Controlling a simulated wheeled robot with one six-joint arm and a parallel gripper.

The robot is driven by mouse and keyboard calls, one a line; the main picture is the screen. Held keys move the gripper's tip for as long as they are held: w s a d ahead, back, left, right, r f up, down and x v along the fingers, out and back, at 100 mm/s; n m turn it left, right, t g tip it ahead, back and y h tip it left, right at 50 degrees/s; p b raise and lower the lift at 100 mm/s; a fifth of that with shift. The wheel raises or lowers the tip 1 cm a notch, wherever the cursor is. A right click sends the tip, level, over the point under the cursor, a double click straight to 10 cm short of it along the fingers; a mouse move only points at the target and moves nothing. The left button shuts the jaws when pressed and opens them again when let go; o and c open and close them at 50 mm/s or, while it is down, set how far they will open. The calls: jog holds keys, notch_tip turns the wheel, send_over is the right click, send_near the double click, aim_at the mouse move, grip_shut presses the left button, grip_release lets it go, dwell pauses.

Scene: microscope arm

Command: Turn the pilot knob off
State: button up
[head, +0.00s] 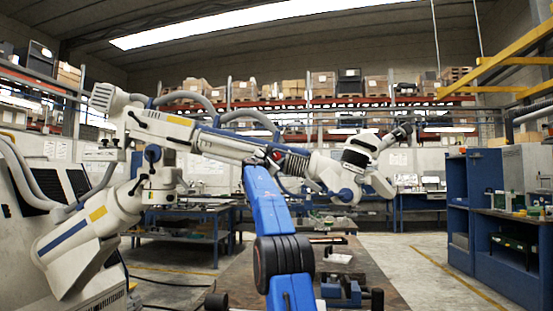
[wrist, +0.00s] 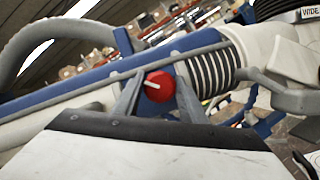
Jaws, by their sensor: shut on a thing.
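The pilot knob (wrist: 160,90) is a small red round knob with a white pointer mark. In the wrist view it sits on the side of the white and blue microscope arm (wrist: 85,92), and its mark points left and slightly up. My gripper (wrist: 159,82) has one grey finger on each side of the knob and is shut on it. In the head view the knob shows as a small red spot (head: 277,155) at the top end of my blue arm. The gripper's fingers are too small to make out there.
A ribbed black bellows (wrist: 211,72) is just right of the knob, and a grey hose (wrist: 65,38) arches at upper left. In the head view, a workbench (head: 185,240) stands behind the microscope arm, and blue cabinets (head: 490,255) stand at right. Open floor lies before the cabinets.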

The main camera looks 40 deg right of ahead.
jog(key=m+g, duration=0.1)
jog(key=m, duration=0.2)
jog(key=m+g, duration=0.1)
jog(key=m, duration=0.2)
jog(key=shift+y, duration=0.4)
jog(key=shift+f+m+g, duration=0.1)
jog(key=shift+m+g, duration=0.2)
jog(key=shift+m, duration=0.2)
jog(key=o, duration=1)
jog(key=shift+s+d, duration=0.1)
jog(key=shift+a, duration=0.2)
jog(key=shift+s+a, duration=0.2)
jog(key=shift+a, duration=0.4)
jog(key=v, duration=1.6)
